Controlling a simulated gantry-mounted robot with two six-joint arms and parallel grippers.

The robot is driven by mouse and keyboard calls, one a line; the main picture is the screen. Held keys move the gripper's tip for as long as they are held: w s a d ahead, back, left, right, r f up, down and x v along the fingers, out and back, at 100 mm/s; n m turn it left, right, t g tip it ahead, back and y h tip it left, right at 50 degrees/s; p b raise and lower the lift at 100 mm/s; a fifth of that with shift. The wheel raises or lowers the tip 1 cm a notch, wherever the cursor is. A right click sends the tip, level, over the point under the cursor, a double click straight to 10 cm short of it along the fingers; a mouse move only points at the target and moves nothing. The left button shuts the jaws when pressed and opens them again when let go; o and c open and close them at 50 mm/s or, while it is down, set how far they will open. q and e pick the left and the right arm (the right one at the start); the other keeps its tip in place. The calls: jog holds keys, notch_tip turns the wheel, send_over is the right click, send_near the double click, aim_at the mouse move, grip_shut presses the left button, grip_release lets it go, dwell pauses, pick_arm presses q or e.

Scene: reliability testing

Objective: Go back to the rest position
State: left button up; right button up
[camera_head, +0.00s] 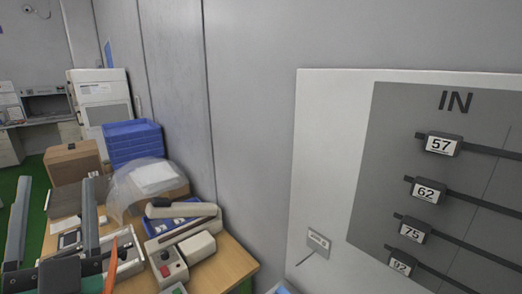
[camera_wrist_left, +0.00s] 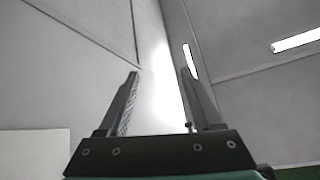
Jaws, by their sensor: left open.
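My left gripper (camera_head: 56,183) is at the lower left of the head view, its two dark fingers pointing up and spread well apart with nothing between them. It stands in front of the left part of the wooden table (camera_head: 233,263). In the left wrist view my left gripper (camera_wrist_left: 158,74) shows both fingers apart and empty, against grey walls and bright ceiling lights. The fingers hide part of the things behind them. My right gripper is in neither view.
The table holds a grey device with a red button (camera_head: 165,270). Blue crates (camera_head: 133,142) and a cardboard box (camera_head: 72,162) stand behind. A wall panel marked "IN" (camera_head: 400,130) with several numbered tags is at the right.

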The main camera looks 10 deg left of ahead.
pick_arm(q)
jog(key=s+d+r+m+t+h, duration=0.1)
jog(key=s+d+r+t+h, duration=0.35)
jog(key=h, duration=0.45)
jog(key=s+d+r+m+t+h, duration=0.1)
jog(key=d+r+m+t+h, duration=0.15)
jog(key=d+r+h, duration=0.5)
notch_tip(320, 180, up, 36)
jog(key=h+p, duration=0.1)
jog(key=p, duration=3.7)
jog(key=shift+w+n, duration=0.4)
jog(key=shift+n, duration=0.05)
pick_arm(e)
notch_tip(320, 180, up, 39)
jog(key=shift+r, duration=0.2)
